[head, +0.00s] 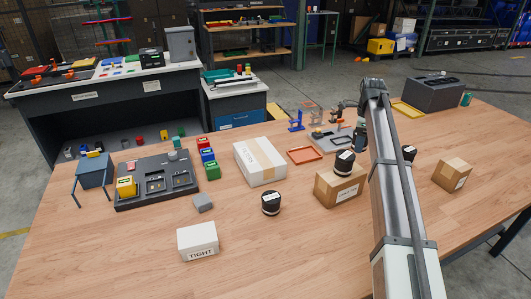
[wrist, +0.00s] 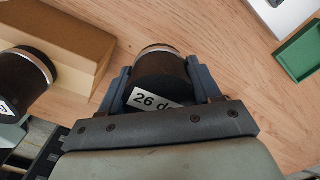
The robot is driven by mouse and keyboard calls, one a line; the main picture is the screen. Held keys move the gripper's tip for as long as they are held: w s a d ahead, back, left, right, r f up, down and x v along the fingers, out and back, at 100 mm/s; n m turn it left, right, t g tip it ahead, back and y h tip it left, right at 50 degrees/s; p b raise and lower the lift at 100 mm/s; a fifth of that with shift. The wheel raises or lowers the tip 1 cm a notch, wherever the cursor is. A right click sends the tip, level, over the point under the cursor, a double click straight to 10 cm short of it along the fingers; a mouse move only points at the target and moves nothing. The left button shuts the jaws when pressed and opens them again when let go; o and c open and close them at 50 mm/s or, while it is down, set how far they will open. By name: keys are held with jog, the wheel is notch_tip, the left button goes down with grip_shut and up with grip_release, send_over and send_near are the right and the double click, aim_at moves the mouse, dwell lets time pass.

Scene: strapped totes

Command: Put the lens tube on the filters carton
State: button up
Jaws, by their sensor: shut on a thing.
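My gripper (wrist: 160,75) is shut on a black tube (wrist: 165,68) in the wrist view. The tube has a silver ring at its far end and a white label reading "26 d", partly cut off. A brown carton (wrist: 60,35) is to its left, and a second dark tube (wrist: 25,78) overlaps that carton in the picture. In the head view my arm hides most of the gripper. A brown carton (head: 326,190) has a black tube (head: 344,165) at its top. Another black tube (head: 409,156) shows partly behind my arm. I cannot read the carton's label.
A third black tube (head: 271,204) stands near a white carton (head: 258,168) and a white "TIGHT" box (head: 198,243). An orange tray (head: 305,155) lies behind. A smaller brown carton (head: 453,174) is at right. A green tray (wrist: 302,50) shows in the wrist view. Front table is clear.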

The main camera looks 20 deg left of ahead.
jog(key=s+a+r+n, duration=0.1)
jog(key=s+a, duration=0.2)
jog(key=a, duration=0.7)
jog(key=s+a+r+n, duration=0.2)
jog(key=s+a, duration=0.1)
jog(key=a, duration=0.7)
notch_tip(320, 180, up, 4)
jog(key=m, duration=0.4)
send_over(258, 153)
jog(key=shift+w+f, duration=0.15)
jog(key=shift+f, duration=4.8)
jog(key=o, duration=1.3)
jog(key=shift+f, duration=0.15)
jog(key=shift+c, duration=0.2)
notch_tip(258, 153, up, 12)
jog(key=shift+r, duration=0.2)
